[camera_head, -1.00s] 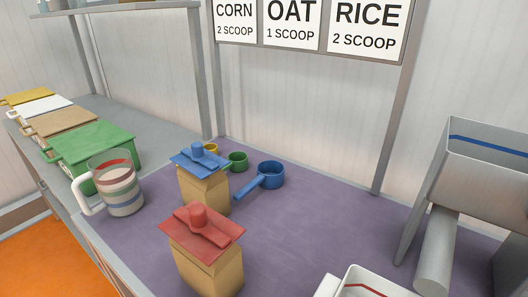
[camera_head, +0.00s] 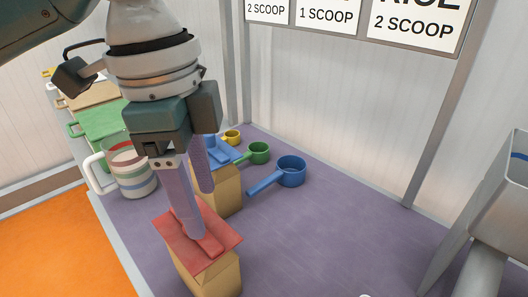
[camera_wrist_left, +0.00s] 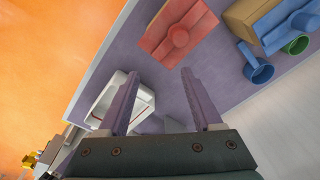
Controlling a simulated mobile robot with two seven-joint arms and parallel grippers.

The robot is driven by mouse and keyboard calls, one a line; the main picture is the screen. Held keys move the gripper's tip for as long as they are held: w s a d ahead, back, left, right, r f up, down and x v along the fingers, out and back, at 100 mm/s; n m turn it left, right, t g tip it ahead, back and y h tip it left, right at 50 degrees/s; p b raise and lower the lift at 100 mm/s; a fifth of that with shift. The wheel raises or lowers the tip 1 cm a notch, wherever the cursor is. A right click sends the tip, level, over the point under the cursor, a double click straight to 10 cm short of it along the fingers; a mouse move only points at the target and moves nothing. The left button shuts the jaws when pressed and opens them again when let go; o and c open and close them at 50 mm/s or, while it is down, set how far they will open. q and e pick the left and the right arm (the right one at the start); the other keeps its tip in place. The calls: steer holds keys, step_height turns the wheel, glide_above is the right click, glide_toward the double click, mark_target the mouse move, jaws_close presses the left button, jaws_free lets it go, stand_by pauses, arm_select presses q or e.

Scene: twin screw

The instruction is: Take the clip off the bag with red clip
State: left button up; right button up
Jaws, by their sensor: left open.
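The bag with the red clip (camera_head: 212,281) is a tan bag standing on the purple mat at the front in the head view. Its red clip (camera_head: 226,238) is a flat plate over the bag's top. The clip's knob is hidden behind my finger in the head view, but the red clip with its round knob shows in the left wrist view (camera_wrist_left: 180,37). My left gripper (camera_head: 202,212) is open, fingers pointing down, over the clip in the head view. In the left wrist view the clip lies beyond the open fingertips (camera_wrist_left: 157,76), with nothing between them. My right gripper is not in view.
A second tan bag (camera_head: 228,192) with a blue clip (camera_head: 222,152) stands just behind. Blue (camera_head: 290,172), green (camera_head: 259,152) and yellow scoops lie beyond it. A striped jug (camera_head: 131,170) stands left. A metal hopper (camera_head: 497,205) is at right. The mat's middle right is clear.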

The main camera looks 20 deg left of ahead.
arm_select(q)
steer(key=shift+g+y, duration=0.3)
steer(key=shift+y, duration=0.1)
steer(key=a+r, duration=0.1)
steer(key=w+a+r, duration=0.1)
steer(key=a, duration=0.2)
steer(key=shift+w+r, duration=0.3)
steer(key=shift+r, duration=0.1)
steer(key=f, duration=0.9)
steer(key=shift+w+f+b, duration=0.2)
steer(key=shift+f+b, duration=0.1)
jaws_close()
